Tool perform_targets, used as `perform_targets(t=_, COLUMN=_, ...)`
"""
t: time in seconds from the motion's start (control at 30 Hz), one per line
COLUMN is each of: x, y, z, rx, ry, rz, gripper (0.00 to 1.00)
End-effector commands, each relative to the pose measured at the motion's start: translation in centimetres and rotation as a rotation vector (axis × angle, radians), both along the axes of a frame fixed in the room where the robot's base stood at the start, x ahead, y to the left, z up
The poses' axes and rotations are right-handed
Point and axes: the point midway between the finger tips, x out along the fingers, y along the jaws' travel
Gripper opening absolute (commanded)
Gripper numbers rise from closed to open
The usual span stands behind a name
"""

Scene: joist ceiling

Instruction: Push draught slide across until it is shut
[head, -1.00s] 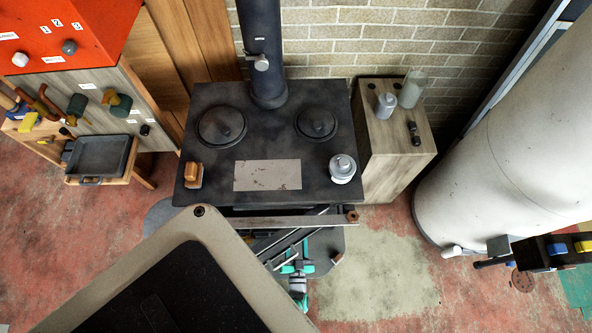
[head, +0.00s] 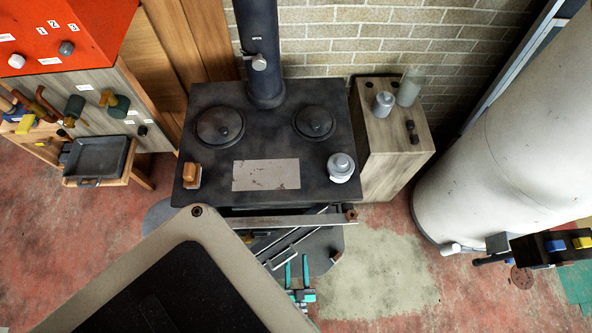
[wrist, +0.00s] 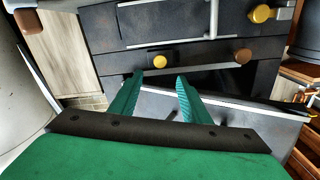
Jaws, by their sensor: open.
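The dark stove (head: 270,125) stands against the brick wall. Its front fills the upper part of the wrist view. There a brass knob (wrist: 160,62) sits on a narrow strip along the front, with a wooden knob (wrist: 243,55) further right. Which of these belongs to the draught slide I cannot tell for sure. My gripper (head: 297,262) is open and empty in front of the stove. In the wrist view its green fingertips (wrist: 160,77) lie either side of the brass knob's line, seemingly short of it; contact is not clear.
A pale rail (head: 285,222) runs along the stove's front edge. A wooden cabinet (head: 390,165) and a large white tank (head: 510,160) stand to the right. A grey tray (head: 97,157) is on a low table at left. Bare floor (head: 385,275) lies front right.

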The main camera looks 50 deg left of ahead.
Motion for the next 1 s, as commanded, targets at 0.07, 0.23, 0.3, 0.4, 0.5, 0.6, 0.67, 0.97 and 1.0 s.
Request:
perform_targets(t=0.07, x=0.0, y=0.0, z=0.0, rx=0.0, ry=0.0, rz=0.0, gripper=0.43)
perform_targets(t=0.23, x=-0.1, y=0.0, z=0.0, rx=-0.021, ry=-0.023, rz=0.001, gripper=0.43)
perform_targets(t=0.3, x=-0.2, y=0.0, z=-0.1, rx=-0.062, ry=-0.072, rz=0.003, gripper=0.43)
perform_targets(t=0.4, x=-0.3, y=0.0, z=-0.1, rx=-0.149, ry=-0.175, rz=0.005, gripper=0.43)
perform_targets(t=0.5, x=-0.4, y=-0.1, z=-0.2, rx=-0.236, ry=-0.276, rz=0.004, gripper=0.43)
perform_targets(t=0.6, x=-0.5, y=-0.2, z=-0.2, rx=-0.3, ry=-0.351, rz=0.003, gripper=0.43)
perform_targets(t=0.67, x=-0.5, y=-0.2, z=-0.2, rx=-0.324, ry=-0.379, rz=0.002, gripper=0.43)
perform_targets(t=0.97, x=1.5, y=1.9, z=-0.1, rx=-0.34, ry=-0.4, rz=-0.002, gripper=0.43)
perform_targets(t=1.0, x=2.0, y=2.5, z=-0.2, rx=-0.34, ry=-0.4, rz=-0.002, gripper=0.43)
